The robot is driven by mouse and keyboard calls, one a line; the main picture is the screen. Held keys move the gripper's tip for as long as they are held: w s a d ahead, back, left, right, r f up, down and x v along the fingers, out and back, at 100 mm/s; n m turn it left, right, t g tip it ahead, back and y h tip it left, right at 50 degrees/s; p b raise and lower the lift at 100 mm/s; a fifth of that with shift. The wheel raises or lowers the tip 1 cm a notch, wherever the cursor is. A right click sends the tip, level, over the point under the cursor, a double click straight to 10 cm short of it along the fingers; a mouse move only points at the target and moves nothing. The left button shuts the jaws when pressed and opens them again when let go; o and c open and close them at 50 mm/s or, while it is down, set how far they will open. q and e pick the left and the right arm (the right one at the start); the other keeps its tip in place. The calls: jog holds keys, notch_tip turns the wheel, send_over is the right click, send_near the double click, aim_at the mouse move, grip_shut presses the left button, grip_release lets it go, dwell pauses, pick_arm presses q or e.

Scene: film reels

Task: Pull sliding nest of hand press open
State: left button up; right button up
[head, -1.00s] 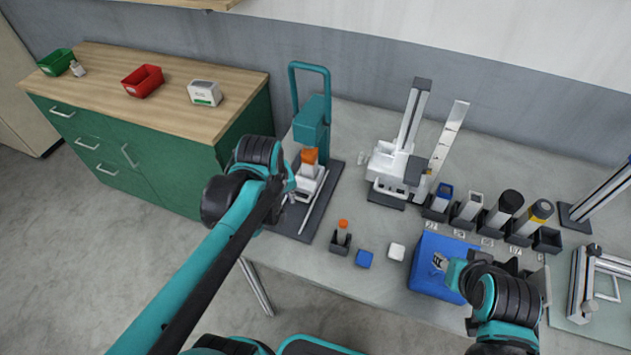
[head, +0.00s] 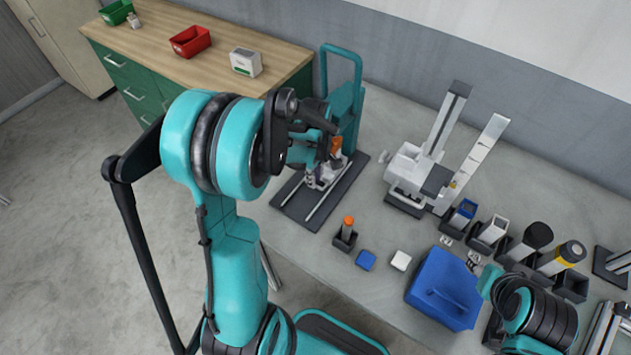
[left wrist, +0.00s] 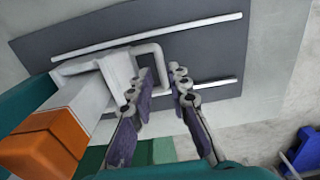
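The teal hand press (head: 345,105) stands at the table's back left on a dark base plate (head: 297,203) with two light rails. Its white sliding nest (head: 338,160) sits on the rails under an orange-ended part (head: 336,144); my left gripper partly hides it. In the left wrist view the nest (left wrist: 117,70) has a light loop handle (left wrist: 152,48). My left gripper (head: 320,180) is at the handle; its two fingers (left wrist: 157,78) are apart, with the handle's end near the gap. I cannot tell whether they touch it. My right gripper (head: 473,261) is beside the blue box, its fingers too small to read.
The blue box (head: 444,290), a white block (head: 401,260), a blue block (head: 366,260) and a small orange-topped holder (head: 346,235) lie right of the press. A white device (head: 410,172) and several holders stand farther right. A wooden-topped cabinet (head: 200,60) is at left.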

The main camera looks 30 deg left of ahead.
pick_arm(q)
jog(key=shift+f, duration=0.7)
grip_shut()
jog(key=shift+s, duration=0.1)
jog(key=s, duration=0.9)
jog(key=s+a, duration=0.1)
jog(key=s, duration=0.3)
jog(key=shift+s+a, duration=0.1)
jog(key=shift+s, duration=0.1)
